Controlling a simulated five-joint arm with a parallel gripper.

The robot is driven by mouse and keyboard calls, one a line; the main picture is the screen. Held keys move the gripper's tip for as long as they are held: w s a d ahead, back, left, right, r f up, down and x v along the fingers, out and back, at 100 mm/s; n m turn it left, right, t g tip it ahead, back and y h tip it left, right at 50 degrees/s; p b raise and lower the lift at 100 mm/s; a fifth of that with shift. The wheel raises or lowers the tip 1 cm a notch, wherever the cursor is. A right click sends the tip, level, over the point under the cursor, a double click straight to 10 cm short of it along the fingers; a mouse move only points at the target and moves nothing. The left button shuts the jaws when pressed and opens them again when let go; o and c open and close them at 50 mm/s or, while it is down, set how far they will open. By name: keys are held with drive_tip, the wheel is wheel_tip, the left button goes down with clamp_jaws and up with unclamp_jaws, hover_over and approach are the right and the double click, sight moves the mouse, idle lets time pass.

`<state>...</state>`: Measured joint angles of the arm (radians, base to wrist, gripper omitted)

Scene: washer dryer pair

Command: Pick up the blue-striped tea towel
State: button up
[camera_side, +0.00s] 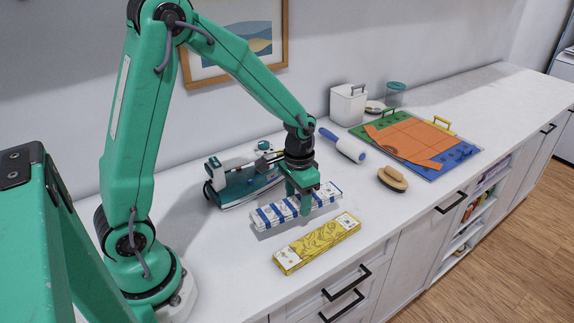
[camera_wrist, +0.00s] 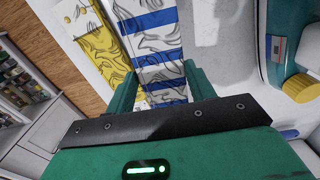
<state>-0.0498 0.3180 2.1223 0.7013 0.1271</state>
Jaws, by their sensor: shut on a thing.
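In the wrist view the towel (camera_wrist: 157,40) runs up from between the green fingers of my gripper (camera_wrist: 160,92). The fingers and the dark bar hide part of it.
A yellow patterned folded towel (camera_side: 318,243) lies just in front. A green iron-like appliance (camera_side: 233,186) stands behind. To the right are a lint roller (camera_side: 343,146), a brush (camera_side: 393,179), a board with orange cloth (camera_side: 410,138) and a white canister (camera_side: 347,105). The counter's front edge is near.

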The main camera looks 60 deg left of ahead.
drive_tip(key=s+d+r, duration=0.3)
drive_tip(key=d+r, duration=0.2)
drive_tip(key=d, duration=0.3)
drive_tip(key=shift+s+r, duration=0.15)
drive_tip(key=shift+s, duration=0.2)
